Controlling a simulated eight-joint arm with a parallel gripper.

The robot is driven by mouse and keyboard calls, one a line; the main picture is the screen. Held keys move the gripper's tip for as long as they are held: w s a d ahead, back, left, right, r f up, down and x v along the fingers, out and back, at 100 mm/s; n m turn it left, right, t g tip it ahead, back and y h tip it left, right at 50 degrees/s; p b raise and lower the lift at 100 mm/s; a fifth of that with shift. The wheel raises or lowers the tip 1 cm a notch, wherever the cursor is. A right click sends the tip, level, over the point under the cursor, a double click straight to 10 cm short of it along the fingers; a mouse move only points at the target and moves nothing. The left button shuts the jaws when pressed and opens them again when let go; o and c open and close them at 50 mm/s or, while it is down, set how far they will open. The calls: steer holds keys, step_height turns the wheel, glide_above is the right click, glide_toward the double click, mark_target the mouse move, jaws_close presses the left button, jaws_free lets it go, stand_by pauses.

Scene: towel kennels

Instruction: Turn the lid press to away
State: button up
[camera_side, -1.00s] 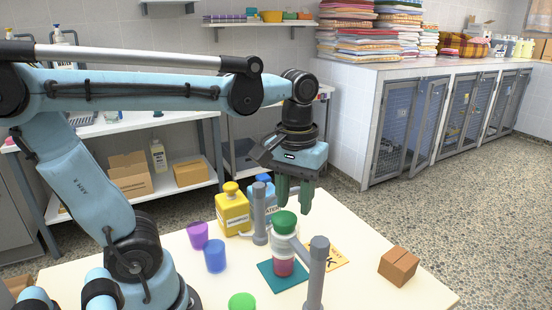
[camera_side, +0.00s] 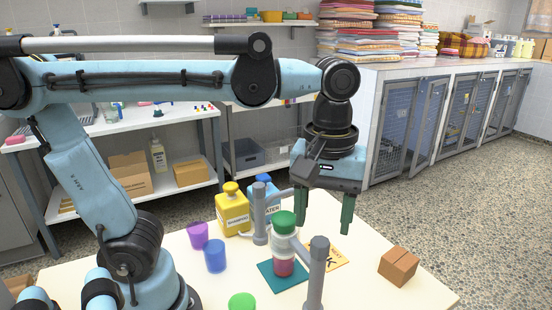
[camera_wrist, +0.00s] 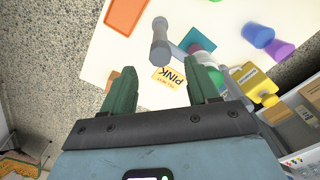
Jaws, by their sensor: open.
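Two grey posts stand on the cream table: a far post (camera_side: 260,222) with an arm reaching right, and a near post (camera_side: 317,275) with an arm slanting toward the jar. I cannot tell which is the lid press. Between them a jar with pink contents (camera_side: 284,266) and a green lid (camera_side: 284,222) stands upright on a teal mat (camera_side: 265,274). My gripper (camera_side: 324,222) is open and empty, pointing down, above and to the right of the jar. In the wrist view my gripper (camera_wrist: 163,73) has its fingers apart, one overlapping the jar area; a grey post (camera_wrist: 160,42) shows ahead.
A yellow jug (camera_side: 232,212) and a blue container (camera_side: 263,185) stand behind the far post. A purple cup (camera_side: 198,235) and a blue cup (camera_side: 215,256) stand left of the jar. An orange card (camera_side: 328,254) and a brown box (camera_side: 398,266) lie to the right. Table between them is clear.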

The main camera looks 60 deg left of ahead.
mark_target(320, 242)
steer(key=shift+f, duration=2.65)
steer(key=shift+c, duration=0.2)
jaws_close()
